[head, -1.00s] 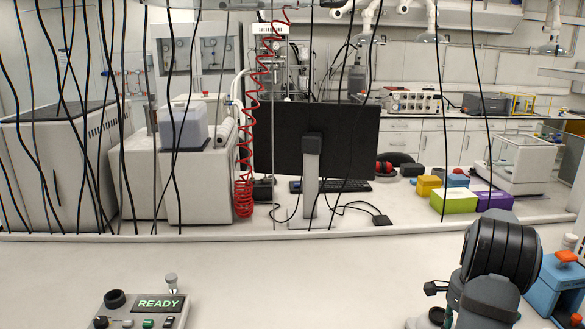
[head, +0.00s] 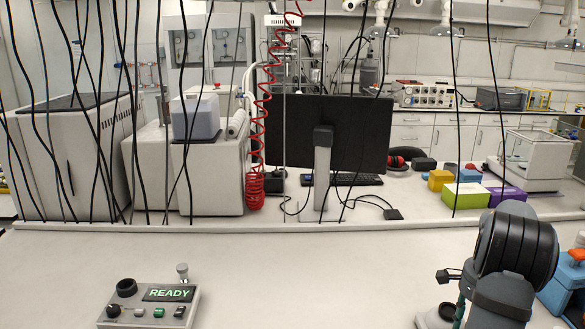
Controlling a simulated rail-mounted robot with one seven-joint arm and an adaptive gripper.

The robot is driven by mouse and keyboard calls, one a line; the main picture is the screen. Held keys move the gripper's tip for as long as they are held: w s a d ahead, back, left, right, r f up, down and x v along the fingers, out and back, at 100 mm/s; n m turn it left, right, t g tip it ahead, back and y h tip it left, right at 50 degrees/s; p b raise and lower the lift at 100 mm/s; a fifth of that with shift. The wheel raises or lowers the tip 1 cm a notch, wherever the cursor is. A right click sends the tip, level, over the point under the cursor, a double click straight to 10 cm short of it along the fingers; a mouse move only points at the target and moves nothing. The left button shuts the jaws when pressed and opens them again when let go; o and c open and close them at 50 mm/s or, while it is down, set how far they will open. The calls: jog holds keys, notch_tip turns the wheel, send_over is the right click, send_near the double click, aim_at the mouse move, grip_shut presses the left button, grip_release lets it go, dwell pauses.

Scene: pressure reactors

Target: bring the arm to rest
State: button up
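Part of my arm (head: 510,255) shows at the lower right in the head view, with a black ribbed joint at its top and grey links below. The arm's end is out of frame, so my gripper is not seen and its state is hidden. No held object shows.
A control box with a lit READY display (head: 168,293) sits on the bench at lower left. A blue container (head: 563,290) stands close to the right of my arm. A monitor (head: 350,130) stands behind the bench, with hanging black cables in front. The middle bench is clear.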

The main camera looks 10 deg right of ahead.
notch_tip(320, 180, up, 9)
notch_tip(320, 180, down, 13)
jog(key=shift+s+a+f, duration=0.1)
jog(key=shift+s+f, duration=0.05)
jog(key=shift+r+n+p, duration=0.4)
jog(key=shift+n+p, duration=0.35)
jog(key=shift+n, duration=0.05)
jog(key=n+p, duration=0.3)
jog(key=n, duration=0.2)
jog(key=shift+r+n, duration=0.1)
jog(key=shift+n, duration=0.3)
jog(key=n+p, duration=0.4)
jog(key=n, duration=0.2)
jog(key=n+p, duration=0.4)
jog(key=n, duration=0.2)
jog(key=shift+p, duration=0.35)
jog(key=n+p, duration=0.2)
jog(key=n, duration=0.1)
jog(key=shift+f+n, duration=0.25)
jog(key=shift+n, duration=0.25)
